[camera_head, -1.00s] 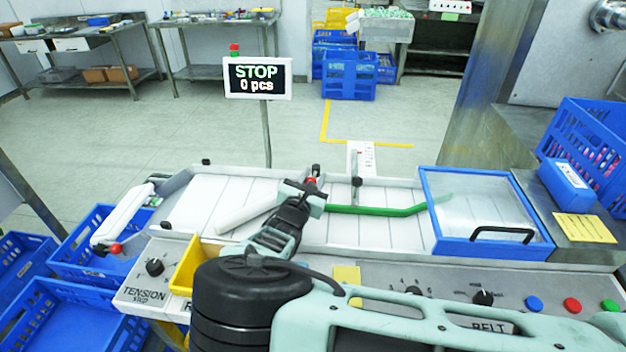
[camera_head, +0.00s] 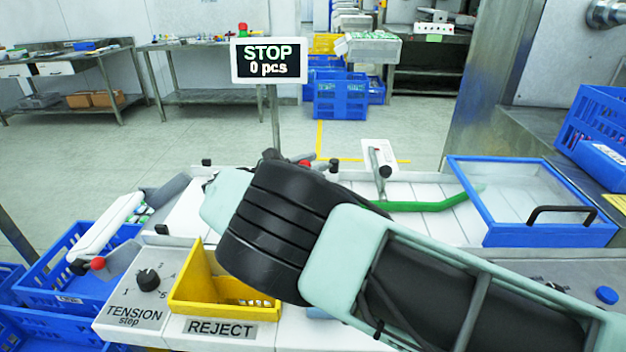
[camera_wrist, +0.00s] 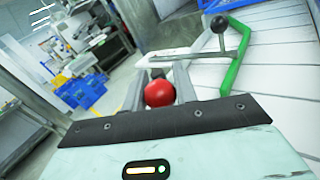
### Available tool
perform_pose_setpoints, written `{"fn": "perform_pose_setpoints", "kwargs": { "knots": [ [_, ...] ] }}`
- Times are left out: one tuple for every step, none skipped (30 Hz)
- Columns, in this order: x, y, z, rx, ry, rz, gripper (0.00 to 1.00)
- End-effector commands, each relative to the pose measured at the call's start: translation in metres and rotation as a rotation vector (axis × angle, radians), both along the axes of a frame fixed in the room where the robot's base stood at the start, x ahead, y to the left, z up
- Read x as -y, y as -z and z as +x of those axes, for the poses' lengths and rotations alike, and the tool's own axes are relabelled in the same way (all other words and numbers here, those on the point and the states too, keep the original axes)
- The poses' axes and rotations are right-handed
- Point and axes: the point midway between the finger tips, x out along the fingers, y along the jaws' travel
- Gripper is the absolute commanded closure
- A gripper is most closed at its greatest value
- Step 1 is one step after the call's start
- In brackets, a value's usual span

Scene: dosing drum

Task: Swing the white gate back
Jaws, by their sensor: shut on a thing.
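A red ball knob (camera_wrist: 159,94) sits between the two fingers of my gripper (camera_wrist: 160,84) in the wrist view, and the gripper is shut on it. In the head view a bit of red (camera_head: 306,162) shows just beyond my arm, which hides most of my gripper. The white gate, a pale bar slanting across the belt in the earlier head view, is now hidden behind my arm. How the knob joins the gate cannot be seen.
A green guide bar (camera_head: 430,205) with a black-knobbed lever (camera_head: 384,168) lies right of my arm. A blue-framed clear cover (camera_head: 535,240) stands further right. A yellow reject bin (camera_head: 205,290) is in front. A white chute (camera_head: 108,222) with a red knob is at left. The sign reads STOP, 0 pcs.

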Motion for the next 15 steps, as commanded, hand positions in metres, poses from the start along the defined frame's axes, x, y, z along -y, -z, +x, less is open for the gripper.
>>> {"fn": "perform_pose_setpoints", "kwargs": {
  "knots": [
    [-0.0011,0.0056,0.0014,0.002,0.018,0.005,1.00],
    [-0.0013,0.0050,0.0013,0.002,0.029,0.003,1.00],
    [-0.0017,0.0045,0.0015,0.001,0.042,0.003,1.00],
    [-0.0016,0.0041,0.0015,0.001,0.053,0.003,1.00],
    [-0.0015,0.0038,0.0017,0.000,0.060,0.003,1.00],
    [-0.0016,0.0033,0.0018,0.000,0.070,0.003,1.00],
    [-0.0015,0.0030,0.0018,0.000,0.075,0.002,1.00],
    [-0.0016,0.0027,0.0019,0.000,0.079,0.002,1.00],
    [-0.0020,0.0021,0.0019,0.000,0.084,0.001,1.00],
    [-0.0021,0.0018,0.0019,0.000,0.087,0.002,1.00],
    [-0.0020,0.0014,0.0018,0.000,0.089,0.001,1.00],
    [-0.0021,0.0011,0.0018,0.000,0.092,0.000,1.00],
    [-0.0020,0.0009,0.0018,0.000,0.092,0.000,1.00],
    [-0.0021,0.0007,0.0019,0.000,0.093,0.001,1.00],
    [-0.0021,0.0005,0.0019,0.000,0.093,0.001,1.00]
  ]
}}
